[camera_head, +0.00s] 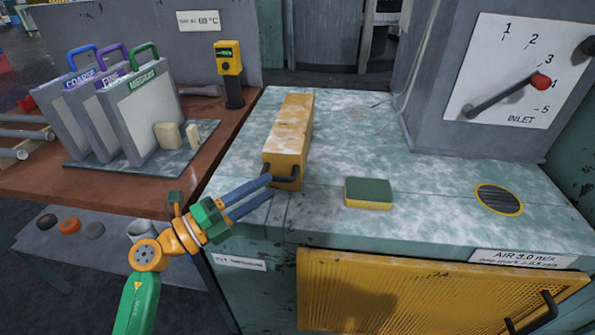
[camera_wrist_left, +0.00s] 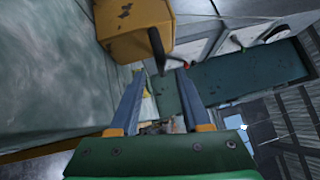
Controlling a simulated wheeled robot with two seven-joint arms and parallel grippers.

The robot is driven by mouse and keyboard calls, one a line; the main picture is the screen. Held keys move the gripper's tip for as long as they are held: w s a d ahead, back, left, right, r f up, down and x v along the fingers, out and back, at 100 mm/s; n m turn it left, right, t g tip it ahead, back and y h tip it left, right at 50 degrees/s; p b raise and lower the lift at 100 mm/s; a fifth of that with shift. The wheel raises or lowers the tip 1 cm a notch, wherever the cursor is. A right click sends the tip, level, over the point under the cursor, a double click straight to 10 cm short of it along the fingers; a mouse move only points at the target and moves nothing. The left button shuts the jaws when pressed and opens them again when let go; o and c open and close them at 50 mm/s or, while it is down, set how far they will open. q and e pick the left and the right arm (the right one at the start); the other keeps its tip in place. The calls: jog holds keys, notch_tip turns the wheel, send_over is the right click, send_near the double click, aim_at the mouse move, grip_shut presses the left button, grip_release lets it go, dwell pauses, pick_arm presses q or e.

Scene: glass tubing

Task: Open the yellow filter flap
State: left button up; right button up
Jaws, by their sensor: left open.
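A long, worn yellow box-like flap (camera_head: 290,128) lies on the pale green bench top, with a dark bar handle (camera_head: 287,179) on its near end. It also shows at the top of the left wrist view (camera_wrist_left: 135,28), where the handle (camera_wrist_left: 157,48) lies in line with the gap between my fingertips. My left gripper (camera_head: 268,188) is open, its two blue fingers pointing at the handle from the left. The fingertips are close to the handle; whether they touch it I cannot tell. The fingers also show in the left wrist view (camera_wrist_left: 158,76). My right gripper is not in view.
A yellow perforated panel (camera_head: 420,290) with a dark handle is on the bench front. A green-topped sponge (camera_head: 368,192) and a yellow-ringed round grate (camera_head: 499,199) are on the top. An inlet dial box (camera_head: 515,75) stands behind. A brown table (camera_head: 150,190) with filter plates is left.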

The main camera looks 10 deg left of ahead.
aim_at(278, 176)
pick_arm(q)
jog(key=x, duration=0.4)
jog(key=shift+w+d+r, duration=0.15)
jog(key=shift+w+d, duration=0.05)
jog(key=shift+d, duration=0.05)
jog(key=shift+s+a, duration=0.1)
jog(key=shift+c, duration=0.9)
grip_shut()
jog(key=shift+r, duration=0.1)
